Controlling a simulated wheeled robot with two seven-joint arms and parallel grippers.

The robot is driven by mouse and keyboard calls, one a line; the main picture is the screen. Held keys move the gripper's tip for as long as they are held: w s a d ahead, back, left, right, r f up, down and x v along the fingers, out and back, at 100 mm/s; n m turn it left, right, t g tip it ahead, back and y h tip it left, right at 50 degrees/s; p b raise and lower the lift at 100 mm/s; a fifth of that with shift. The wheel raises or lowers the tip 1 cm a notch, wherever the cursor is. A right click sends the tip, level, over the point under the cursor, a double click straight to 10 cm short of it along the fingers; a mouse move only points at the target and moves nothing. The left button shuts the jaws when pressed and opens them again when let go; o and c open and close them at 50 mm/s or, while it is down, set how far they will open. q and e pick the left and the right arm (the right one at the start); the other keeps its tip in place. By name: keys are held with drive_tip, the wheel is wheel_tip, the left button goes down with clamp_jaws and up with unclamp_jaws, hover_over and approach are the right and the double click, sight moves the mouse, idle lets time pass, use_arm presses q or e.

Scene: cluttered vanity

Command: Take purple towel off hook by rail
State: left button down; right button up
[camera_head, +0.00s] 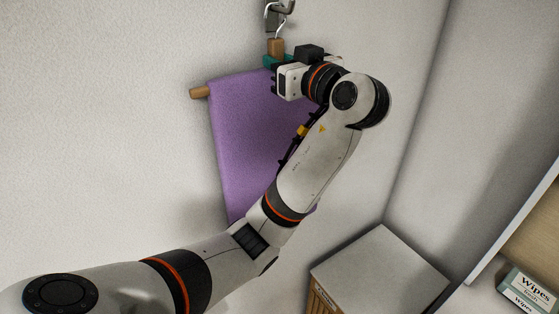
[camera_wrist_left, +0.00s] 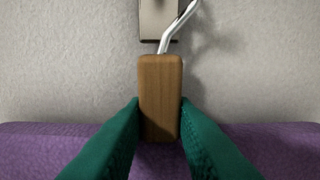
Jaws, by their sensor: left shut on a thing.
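The purple towel (camera_head: 240,130) hangs folded over a wooden rail (camera_head: 200,92), whose left end sticks out past the towel. A wooden block (camera_head: 276,46) at the middle of the rail hangs by a silver wire from the metal wall hook (camera_head: 272,16). My left gripper (camera_head: 276,61) has green fingers and is shut on the wooden block, which sits between both fingers in the left wrist view (camera_wrist_left: 160,100). The purple towel (camera_wrist_left: 40,145) shows on both sides below the fingers there. The wire (camera_wrist_left: 178,28) rises to the hook plate (camera_wrist_left: 158,18). My right gripper is not in view.
A grey-topped cabinet (camera_head: 380,268) with a wooden front stands below, to the right. A wipes box (camera_head: 526,290) sits at the lower right by a white shelf edge (camera_head: 513,225). The wall left of the towel is bare.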

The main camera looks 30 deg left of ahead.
use_arm(q)
drive_tip(key=shift+d, duration=0.2)
drive_tip(key=shift+s+d, duration=0.3)
drive_tip(key=shift+d, duration=0.25)
drive_tip(key=shift+s+d, duration=0.1)
drive_tip(key=shift+d, duration=0.05)
drive_tip(key=shift+f+b, duration=0.15)
drive_tip(key=shift+b, duration=0.3)
drive_tip(key=shift+d, duration=0.15)
idle(0.4)
drive_tip(key=shift+d+r+p, duration=0.25)
drive_tip(key=shift+r+p, duration=0.4)
drive_tip(key=shift+r, duration=0.6)
drive_tip(key=shift+d+r, duration=0.1)
